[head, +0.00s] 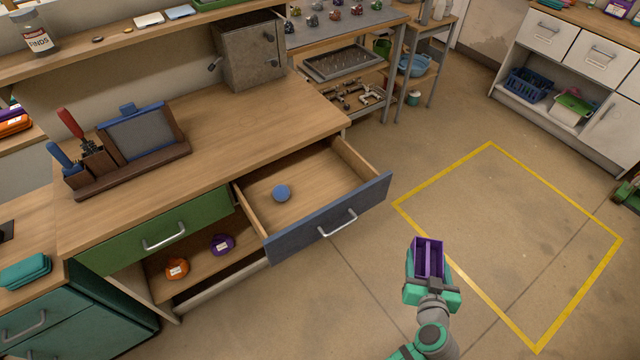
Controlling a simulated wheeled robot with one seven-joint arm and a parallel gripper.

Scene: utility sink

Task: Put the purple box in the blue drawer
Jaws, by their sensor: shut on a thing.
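The purple box (429,254) is an open-topped container with a divider inside. My gripper (432,284), with green parts, is shut on it and holds it in front and to the right of the blue drawer, apart from it. The blue drawer (334,223) is pulled open from the wooden bench. A small round blue object (281,193) lies inside it, and the rest of its floor is bare.
A shut green drawer (155,236) is left of the blue one. Below it, an orange item (177,268) and a purple item (222,244) sit on an open shelf. Yellow tape (492,144) outlines a floor area at right. The floor around my gripper is clear.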

